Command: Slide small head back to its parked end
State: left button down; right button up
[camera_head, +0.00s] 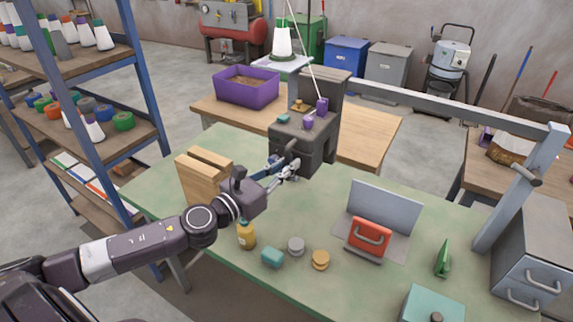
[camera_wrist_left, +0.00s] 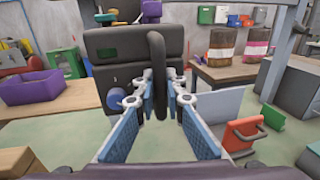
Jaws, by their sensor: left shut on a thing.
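The small head appears to be the dark grey machine (camera_head: 318,140) at the far edge of the green bench, with purple knobs and a thread rising from it. It fills the upper left middle of the left wrist view (camera_wrist_left: 110,50). A dark curved handle (camera_wrist_left: 157,55) sticks out of its front toward me. My left gripper (camera_head: 288,168) reaches in from the left and is shut on this handle, its blue-padded fingers on either side of it in the left wrist view (camera_wrist_left: 157,98). The exact contact is partly hidden. My right gripper is not in view.
Wooden blocks (camera_head: 195,180) stand left of my gripper. A grey rail (camera_head: 440,105) spans behind; a purple bin (camera_head: 232,98) sits back left.

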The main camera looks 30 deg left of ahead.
pick_arm(q)
jog(key=c, duration=2)
grip_release()
jog(key=shift+d, duration=0.1)
jog(key=shift+v, duration=6)
